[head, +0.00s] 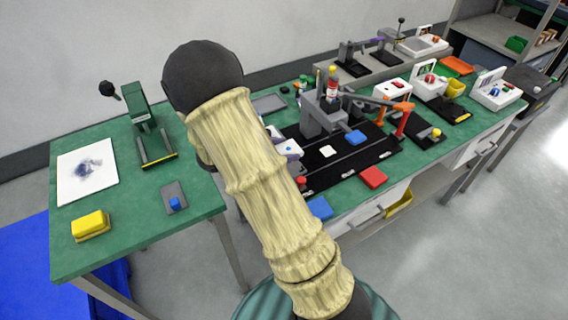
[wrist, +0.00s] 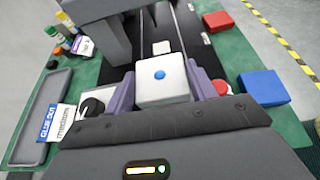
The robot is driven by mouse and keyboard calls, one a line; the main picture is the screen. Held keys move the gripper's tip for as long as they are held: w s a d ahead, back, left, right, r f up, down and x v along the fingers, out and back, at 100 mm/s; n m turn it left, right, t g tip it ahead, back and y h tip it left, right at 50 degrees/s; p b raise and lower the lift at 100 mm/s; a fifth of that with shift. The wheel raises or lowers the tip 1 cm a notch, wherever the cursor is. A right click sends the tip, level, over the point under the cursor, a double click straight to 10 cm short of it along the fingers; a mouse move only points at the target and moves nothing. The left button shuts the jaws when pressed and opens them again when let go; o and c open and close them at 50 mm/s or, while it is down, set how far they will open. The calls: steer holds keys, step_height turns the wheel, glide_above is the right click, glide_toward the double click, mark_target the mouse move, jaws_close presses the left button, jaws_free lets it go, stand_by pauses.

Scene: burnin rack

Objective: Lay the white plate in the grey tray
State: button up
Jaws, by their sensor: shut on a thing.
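The white plate (wrist: 160,70), a pale square piece with a blue dot on its face, sits between the two purple fingers of my gripper (wrist: 163,90) in the wrist view. The fingers are shut on its sides. In the head view my arm hides most of the gripper, and a bit of white and purple shows just right of the arm. The grey tray (wrist: 40,106) lies on the green bench at the left of the wrist view, apart from the gripper.
A grey press (wrist: 102,38) stands behind the plate, with bottles (wrist: 65,22) left of it. A black dial (wrist: 92,107) and a red button (wrist: 221,88) flank the gripper. Red (wrist: 218,21) and blue (wrist: 263,87) blocks lie right. A small white square (head: 327,151) lies on the black track.

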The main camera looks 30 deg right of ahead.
steer(key=shift+f, duration=0.35)
steer(key=shift+f, duration=2.3)
steer(key=o, duration=1)
steer(key=shift+o, duration=0.2)
steer(key=shift+w+a+f+b, duration=0.1)
steer(key=shift+a+f+b, duration=0.05)
steer(key=shift+f+b, duration=0.15)
steer(key=v, duration=1.7)
steer(key=shift+r, duration=0.15)
